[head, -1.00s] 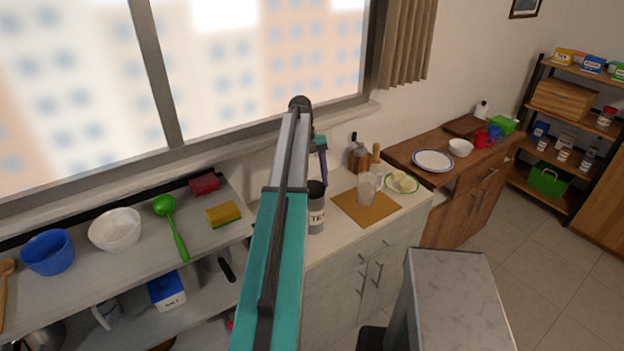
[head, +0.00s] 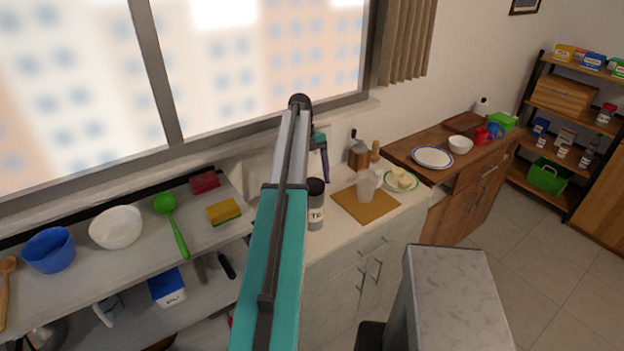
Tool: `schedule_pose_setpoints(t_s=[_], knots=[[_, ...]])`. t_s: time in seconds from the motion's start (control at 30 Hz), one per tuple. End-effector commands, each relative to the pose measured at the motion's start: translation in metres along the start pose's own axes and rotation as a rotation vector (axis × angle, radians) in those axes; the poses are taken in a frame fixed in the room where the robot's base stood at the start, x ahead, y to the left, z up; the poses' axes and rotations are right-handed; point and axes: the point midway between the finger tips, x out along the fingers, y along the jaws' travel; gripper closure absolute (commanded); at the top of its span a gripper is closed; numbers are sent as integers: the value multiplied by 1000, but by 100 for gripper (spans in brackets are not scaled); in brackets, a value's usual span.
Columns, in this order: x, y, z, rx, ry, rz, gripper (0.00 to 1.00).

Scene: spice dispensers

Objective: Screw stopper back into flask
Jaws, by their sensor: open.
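A grey flask (head: 316,213) with a partly readable label starting "TE" stands upright on the light counter, just right of my arm. A black stopper-like top (head: 315,187) sits on its mouth; whether it is screwed in or only resting cannot be told. My gripper (head: 325,179) hangs from the far end of my arm, just above and slightly right of the black top. It is open and appears empty. My arm hides part of the gripper and the flask's left side, and the fingertips are too small to see clearly.
A brown board (head: 366,205) with a clear jug (head: 366,186) lies right of the flask. A plate with pale food (head: 402,181) and a wooden mill (head: 375,160) stand close by. On the left shelf lie a sponge (head: 223,212) and a green ladle (head: 173,227).

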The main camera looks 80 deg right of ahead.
Motion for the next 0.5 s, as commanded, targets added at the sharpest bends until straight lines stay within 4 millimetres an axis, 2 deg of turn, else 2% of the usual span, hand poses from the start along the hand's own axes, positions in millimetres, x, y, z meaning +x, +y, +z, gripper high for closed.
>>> schedule_pose_setpoints(t_s=[0.5], knots=[[1,5,-2,-340,0,-141,25]])
